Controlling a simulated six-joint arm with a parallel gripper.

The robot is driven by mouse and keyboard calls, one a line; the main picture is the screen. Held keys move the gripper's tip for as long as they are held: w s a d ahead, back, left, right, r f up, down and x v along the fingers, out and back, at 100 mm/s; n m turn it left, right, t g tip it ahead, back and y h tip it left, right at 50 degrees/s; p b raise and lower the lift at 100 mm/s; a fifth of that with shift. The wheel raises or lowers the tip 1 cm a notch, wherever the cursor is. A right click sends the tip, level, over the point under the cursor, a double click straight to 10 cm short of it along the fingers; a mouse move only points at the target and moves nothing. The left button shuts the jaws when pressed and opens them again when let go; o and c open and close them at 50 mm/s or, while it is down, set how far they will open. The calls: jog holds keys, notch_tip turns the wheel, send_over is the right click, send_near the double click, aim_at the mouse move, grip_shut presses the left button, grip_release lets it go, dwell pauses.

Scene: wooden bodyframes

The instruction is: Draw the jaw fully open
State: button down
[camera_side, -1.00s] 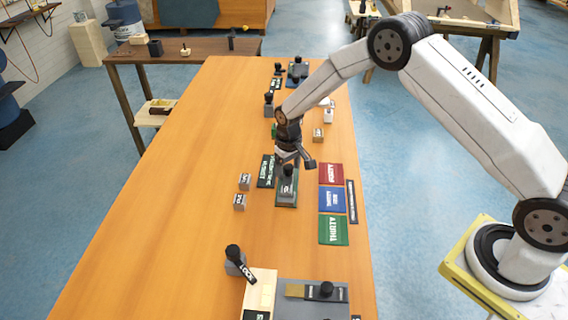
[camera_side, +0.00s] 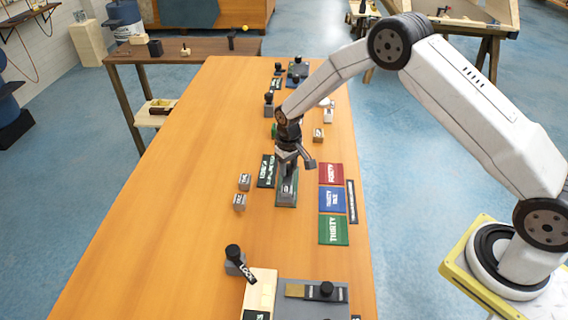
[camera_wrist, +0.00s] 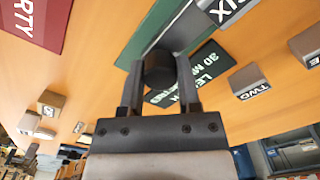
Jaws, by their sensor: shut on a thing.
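My gripper (camera_side: 294,163) is over the bench, in the middle of the side view. In the wrist view, its two fingers are shut on a round black knob (camera_wrist: 158,68), one finger on each side. The knob stands at the end of a grey sliding piece (camera_wrist: 186,27) on a green base (camera_wrist: 140,33). In the side view, this grey piece (camera_side: 288,184) lies on the green-edged base (camera_side: 286,203), below my gripper. The knob is mostly hidden by my gripper there. I cannot tell how far the jaw is drawn.
A dark green label plate (camera_side: 266,171) lies left of the base. Small grey blocks (camera_side: 244,181) stand farther left. Red (camera_side: 331,174), blue (camera_side: 332,200) and green (camera_side: 333,230) plates lie to the right. A lever (camera_side: 236,258) stands nearer the camera. The bench's left side is clear.

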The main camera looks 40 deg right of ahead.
dwell(0.8)
jog(key=shift+w+d+r, duration=0.1)
jog(key=shift+w+d, duration=0.95)
jog(key=shift+d, duration=0.05)
jog(key=shift+c, duration=1.5)
grip_release()
jog(key=shift+r, duration=0.1)
notch_tip(320, 180, up, 8)
jog(key=shift+f, duration=0.25)
